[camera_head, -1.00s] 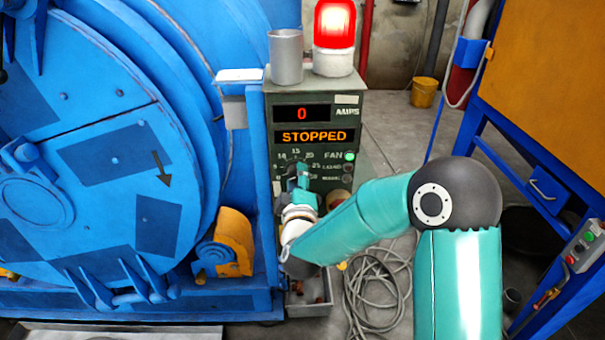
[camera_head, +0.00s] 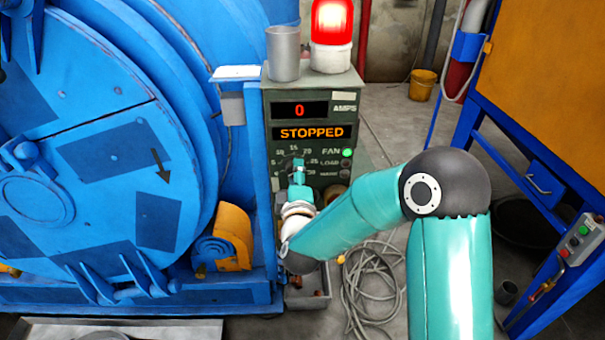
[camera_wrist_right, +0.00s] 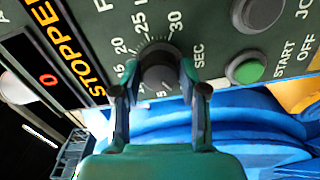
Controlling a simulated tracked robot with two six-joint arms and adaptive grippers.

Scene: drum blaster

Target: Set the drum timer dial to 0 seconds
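The timer dial is a dark round knob (camera_wrist_right: 158,70) on the grey-green control box (camera_head: 318,190). A printed scale rings it; 15, 20, 25, 30 and SEC show in the right wrist view. My left gripper is not in view.
The displays read 0 AMPS and STOPPED (camera_head: 311,133). Lit FAN (camera_head: 347,153) and START (camera_wrist_right: 245,70) buttons sit near the dial. The blue drum machine (camera_head: 100,150) stands left. A metal cup (camera_head: 283,55) and red beacon (camera_head: 332,22) top the box. Cable (camera_head: 370,285) lies on the floor.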

